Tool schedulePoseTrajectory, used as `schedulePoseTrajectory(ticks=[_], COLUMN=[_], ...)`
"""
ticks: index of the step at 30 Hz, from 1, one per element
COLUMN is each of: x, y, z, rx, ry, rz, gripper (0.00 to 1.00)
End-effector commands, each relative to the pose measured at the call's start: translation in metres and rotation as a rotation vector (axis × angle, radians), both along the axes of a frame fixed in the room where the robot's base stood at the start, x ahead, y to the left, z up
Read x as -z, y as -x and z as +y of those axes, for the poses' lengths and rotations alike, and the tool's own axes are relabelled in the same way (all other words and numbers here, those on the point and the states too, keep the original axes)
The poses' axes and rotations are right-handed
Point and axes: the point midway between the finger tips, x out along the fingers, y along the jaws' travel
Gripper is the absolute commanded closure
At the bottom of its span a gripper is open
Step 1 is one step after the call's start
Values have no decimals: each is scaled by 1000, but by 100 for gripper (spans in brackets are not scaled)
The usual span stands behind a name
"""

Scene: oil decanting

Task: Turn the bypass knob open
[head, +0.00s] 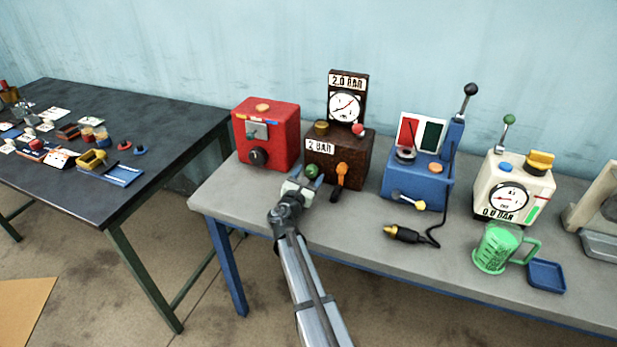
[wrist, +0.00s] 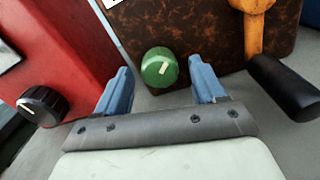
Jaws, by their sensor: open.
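A round green knob (head: 312,171) sits low on the front of the brown box (head: 362,160). It shows in the wrist view (wrist: 159,67) with a pale pointer mark, tilted a little off upright. My gripper (head: 300,183) is open, its two blue fingers (wrist: 160,80) one on each side of the green knob. A gap shows between each finger and the knob, and no contact is visible. A black knob (head: 258,156) with a white mark is on the red box (head: 278,130) to the left. No label naming either knob as bypass is readable.
An orange lever (head: 341,172) with a black handle (wrist: 285,88) juts out just right of the green knob. A blue unit (head: 432,183), a white gauge unit (head: 490,178) and a green jug (head: 495,252) stand further right.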

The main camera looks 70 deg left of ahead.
Motion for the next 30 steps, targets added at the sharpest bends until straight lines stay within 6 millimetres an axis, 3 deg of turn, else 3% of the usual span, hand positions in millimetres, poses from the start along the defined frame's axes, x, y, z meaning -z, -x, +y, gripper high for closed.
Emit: schedulePoseTrajectory(ticks=[5, 23, 30], x=[0, 0, 0], y=[0, 0, 0], z=[0, 0, 0], rx=[0, 0, 0], ry=[0, 0, -55], rz=[0, 0, 55], gripper=[31, 87, 87])
